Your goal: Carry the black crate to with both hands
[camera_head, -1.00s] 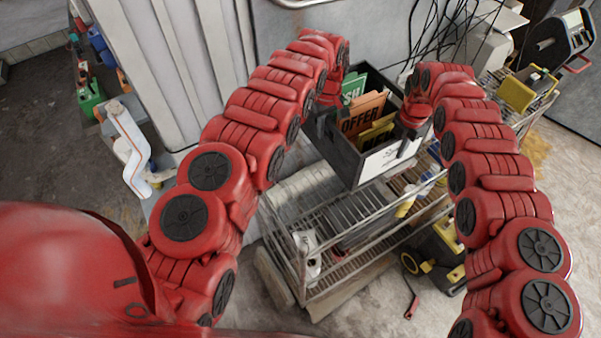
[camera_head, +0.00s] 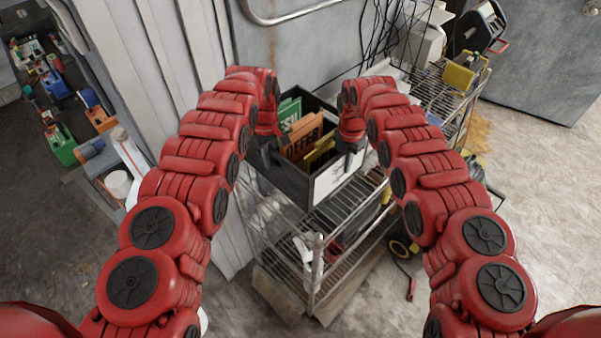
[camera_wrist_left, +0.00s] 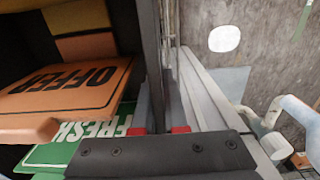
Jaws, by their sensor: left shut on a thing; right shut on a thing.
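My left gripper (camera_head: 265,142) is shut on the crate's left wall. My right gripper (camera_head: 352,138) is shut on its right wall. The left wrist view shows the left gripper (camera_wrist_left: 160,130) straddling the crate wall, with the orange sign (camera_wrist_left: 65,90) and green FRESH sign (camera_wrist_left: 75,140) inside. Whether the crate touches the rack is unclear.
A wire rack (camera_head: 330,236) stands beneath and in front of the crate. A second wire shelf (camera_head: 440,98) with a yellow item is at the right. A ribbed wall panel (camera_head: 150,60) is close on the left. Open floor (camera_head: 545,210) lies at the right.

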